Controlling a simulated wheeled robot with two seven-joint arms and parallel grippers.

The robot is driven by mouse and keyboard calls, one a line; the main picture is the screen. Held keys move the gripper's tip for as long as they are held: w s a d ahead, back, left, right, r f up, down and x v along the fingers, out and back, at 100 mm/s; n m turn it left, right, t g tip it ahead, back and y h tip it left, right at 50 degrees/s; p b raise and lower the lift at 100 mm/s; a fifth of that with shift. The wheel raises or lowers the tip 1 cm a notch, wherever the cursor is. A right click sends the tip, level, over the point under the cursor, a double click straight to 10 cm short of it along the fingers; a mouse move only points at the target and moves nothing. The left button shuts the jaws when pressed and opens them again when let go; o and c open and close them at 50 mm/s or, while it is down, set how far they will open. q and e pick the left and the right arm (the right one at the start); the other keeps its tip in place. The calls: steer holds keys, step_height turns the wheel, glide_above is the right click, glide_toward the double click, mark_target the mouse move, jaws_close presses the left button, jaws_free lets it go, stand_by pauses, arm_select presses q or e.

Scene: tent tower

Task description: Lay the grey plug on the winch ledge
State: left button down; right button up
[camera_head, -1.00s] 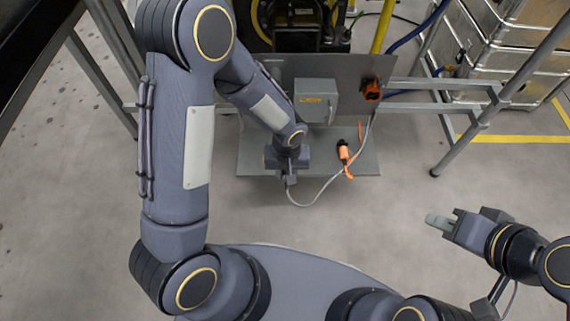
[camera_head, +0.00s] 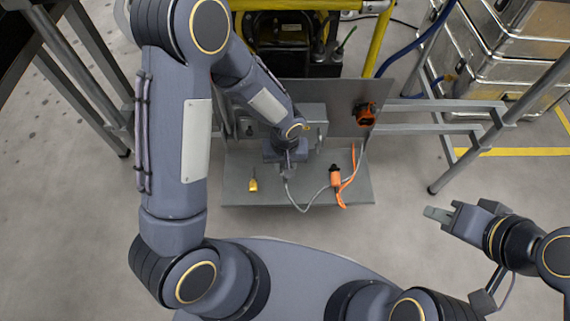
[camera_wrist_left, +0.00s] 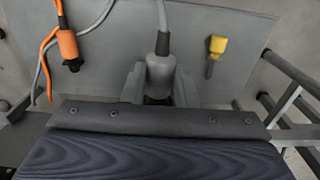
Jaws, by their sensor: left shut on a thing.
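The grey plug (camera_wrist_left: 161,75) is in my left gripper (camera_wrist_left: 160,88), whose two fingers close on its sides; its grey cable runs up and away from it. In the head view my left gripper (camera_head: 287,170) is over the winch ledge (camera_head: 230,190), a flat grey metal shelf, and the plug is mostly hidden there. I cannot tell whether the plug touches the ledge. My right gripper (camera_head: 440,214) is off to the right over the floor, away from the ledge; the gap between its fingers is not clear.
On the ledge lie an orange connector (camera_head: 335,177) with an orange strap and a small yellow-handled item (camera_head: 253,185). Metal cases (camera_head: 500,50) and tube legs stand right.

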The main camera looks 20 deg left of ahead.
arm_select(q)
steer(key=b, duration=0.9)
glide_toward(285, 187)
step_height(285, 187, down, 6)
steer(key=shift+r, duration=0.25)
steer(key=shift+f+b, duration=0.5)
stand_by(0.7)
steer(key=c, duration=1.1)
jaws_free()
steer(key=shift+o, duration=0.2)
step_height(285, 187, up, 7)
steer(key=p, duration=0.3)
steer(key=shift+f+p, duration=0.1)
steer(key=shift+p, duration=0.25)
steer(key=shift+r, duration=0.55)
